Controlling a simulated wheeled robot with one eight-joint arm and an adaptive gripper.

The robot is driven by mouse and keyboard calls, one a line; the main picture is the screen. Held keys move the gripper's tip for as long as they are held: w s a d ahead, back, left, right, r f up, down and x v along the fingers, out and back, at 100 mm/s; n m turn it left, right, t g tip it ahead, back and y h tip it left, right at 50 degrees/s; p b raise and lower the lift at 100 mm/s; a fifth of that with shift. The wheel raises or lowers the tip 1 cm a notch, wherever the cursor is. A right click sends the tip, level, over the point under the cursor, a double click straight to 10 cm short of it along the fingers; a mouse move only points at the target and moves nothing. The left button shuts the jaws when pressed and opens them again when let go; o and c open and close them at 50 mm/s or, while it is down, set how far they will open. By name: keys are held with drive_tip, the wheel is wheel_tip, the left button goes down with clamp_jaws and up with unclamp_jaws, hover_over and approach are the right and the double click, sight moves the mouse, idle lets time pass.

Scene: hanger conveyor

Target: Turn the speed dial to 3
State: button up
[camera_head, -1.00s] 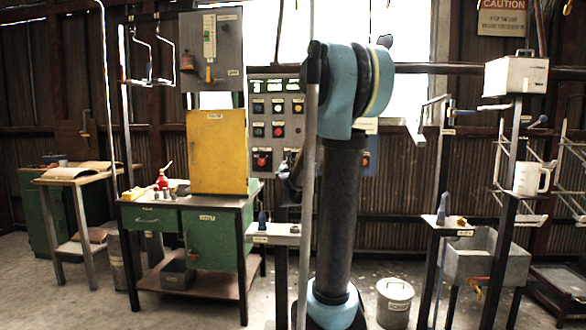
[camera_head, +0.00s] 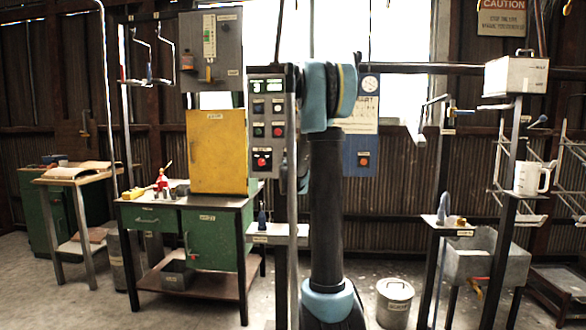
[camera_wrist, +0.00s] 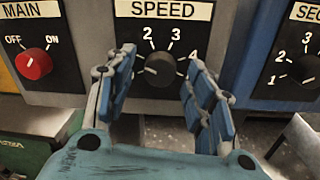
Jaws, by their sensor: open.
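The black speed dial (camera_wrist: 161,72) sits on a grey panel under the label SPEED (camera_wrist: 163,10) in the wrist view. The numbers 2, 3 and 4 show around it; the place for 1 is hidden behind my left finger. A pale mark on the dial seems to point left, toward that hidden place. My gripper (camera_wrist: 158,60) is open, with its blue fingers on either side of the dial. I cannot tell whether they touch it. In the head view my own arm hides the gripper and the dial.
A red MAIN knob (camera_wrist: 34,64) is left of the speed dial, and another black dial (camera_wrist: 305,70) is on a blue panel to the right. In the head view, a yellow cabinet (camera_head: 217,150) stands on the green workbench at left; a lidded bin (camera_head: 395,300) stands at right.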

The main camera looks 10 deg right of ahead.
drive_tip(key=shift+w, duration=0.2)
drive_tip(key=c, duration=1.1)
drive_tip(key=shift+o, duration=0.2)
